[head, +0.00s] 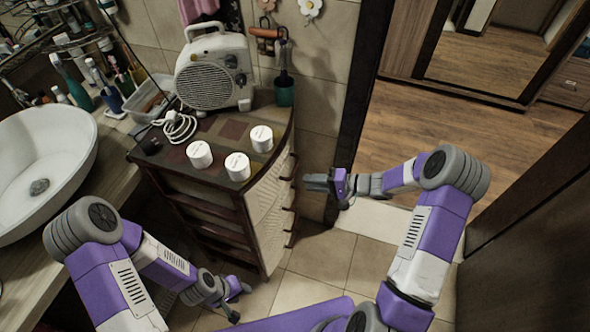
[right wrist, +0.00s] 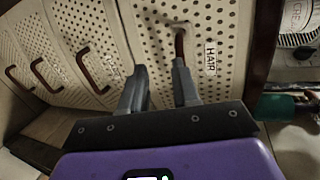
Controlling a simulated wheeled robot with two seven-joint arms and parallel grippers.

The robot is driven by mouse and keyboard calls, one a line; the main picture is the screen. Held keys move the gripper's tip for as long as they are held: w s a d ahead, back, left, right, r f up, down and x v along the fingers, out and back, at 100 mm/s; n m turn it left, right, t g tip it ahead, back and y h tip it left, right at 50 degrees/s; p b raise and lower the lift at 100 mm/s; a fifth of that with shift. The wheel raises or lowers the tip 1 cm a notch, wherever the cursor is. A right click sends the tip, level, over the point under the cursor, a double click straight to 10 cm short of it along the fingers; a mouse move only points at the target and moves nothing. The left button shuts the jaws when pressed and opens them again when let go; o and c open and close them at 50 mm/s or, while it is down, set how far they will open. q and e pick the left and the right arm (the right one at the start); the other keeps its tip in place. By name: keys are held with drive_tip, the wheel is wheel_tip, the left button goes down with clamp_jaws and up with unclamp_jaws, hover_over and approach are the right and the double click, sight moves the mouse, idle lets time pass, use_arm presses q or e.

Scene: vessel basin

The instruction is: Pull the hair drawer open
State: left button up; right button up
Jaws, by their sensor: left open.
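The hair drawer (right wrist: 228,90) is the top drawer of the cabinet (head: 210,131), with a perforated cream front and a "HAIR" label (right wrist: 210,58). It looks shut. Its curved brown handle (right wrist: 180,44) shows in the right wrist view, with its lower end behind my right gripper's right finger. My right gripper (right wrist: 160,78) is open, with its fingers apart and pointing at the drawer front; whether a finger touches the handle I cannot tell. In the head view my right gripper (head: 312,183) is just right of the drawer fronts. My left gripper (head: 240,302) is open and empty, low near the floor.
Three white jars (head: 237,166) and a fan heater (head: 213,72) stand on the cabinet top. Lower drawers have similar handles (right wrist: 46,78). A basin (head: 40,165) on a counter is at left. A door frame (head: 352,100) stands behind my right gripper.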

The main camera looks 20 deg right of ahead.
sight(295, 169)
drive_tip(key=shift+t, duration=0.7)
drive_tip(key=w+a, duration=0.1)
drive_tip(key=w, duration=0.1)
drive_tip(key=w+a, duration=0.2)
drive_tip(key=w+a+b, duration=0.1)
drive_tip(key=w, duration=0.1)
drive_tip(key=shift+a+r, duration=0.2)
drive_tip(key=shift+r, duration=0.2)
clamp_jaws()
